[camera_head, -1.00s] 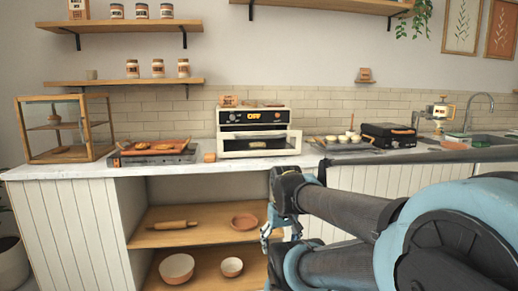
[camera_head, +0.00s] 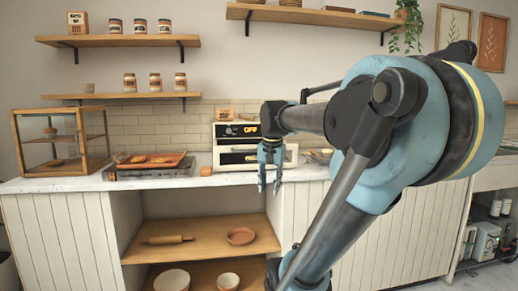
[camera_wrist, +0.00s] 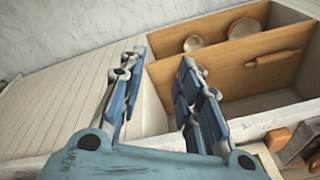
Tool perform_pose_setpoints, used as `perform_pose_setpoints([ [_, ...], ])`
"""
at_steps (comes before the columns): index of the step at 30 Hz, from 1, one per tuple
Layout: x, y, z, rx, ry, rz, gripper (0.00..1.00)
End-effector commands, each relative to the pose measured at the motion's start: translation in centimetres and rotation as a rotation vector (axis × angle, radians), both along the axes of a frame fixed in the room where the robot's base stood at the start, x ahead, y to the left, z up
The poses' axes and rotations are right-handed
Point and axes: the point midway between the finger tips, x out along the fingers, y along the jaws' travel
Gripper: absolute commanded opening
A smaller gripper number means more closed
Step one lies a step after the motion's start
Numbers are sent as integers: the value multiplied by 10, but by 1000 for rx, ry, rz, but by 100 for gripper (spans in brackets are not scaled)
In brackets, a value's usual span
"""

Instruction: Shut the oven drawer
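The white oven (camera_head: 222,158) stands on the counter, with a black "OFF" panel on top. Its lower drawer front (camera_head: 290,157), with a dark window, looks pulled out towards me in the head view; my arm and gripper cover part of it. My gripper (camera_head: 270,184) hangs in front of the oven, fingers pointing down, tips near the height of the counter's front edge. Contact with the drawer cannot be told. In the wrist view the gripper (camera_wrist: 161,62) is open with nothing between its fingers, and no oven drawer is clearly seen.
The counter (camera_head: 110,182) runs along the wall. A baking tray (camera_head: 160,172) and a small orange-brown cup (camera_head: 206,171) are left of the oven. Open shelves below hold a rolling pin (camera_head: 167,239) and bowls. My arm blocks the counter's right side.

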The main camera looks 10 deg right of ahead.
Motion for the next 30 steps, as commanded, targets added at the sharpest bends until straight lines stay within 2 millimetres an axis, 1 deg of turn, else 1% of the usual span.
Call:
perform_pose_setpoints([
  [1, 17, -1, 20, 10, 0, -49, 31],
  [6, 65, -3, 76, 46, 0, -231, 31],
  [15, 151, -7, 163, 110, 0, -549, 31],
  [21, 205, -11, 210, 152, -1, -763, 31],
  [24, 229, -13, 228, 171, -1, -859, 31],
  [27, 247, -15, 241, 186, -1, -935, 31],
  [30, 259, -16, 249, 197, -1, -987, 31],
])
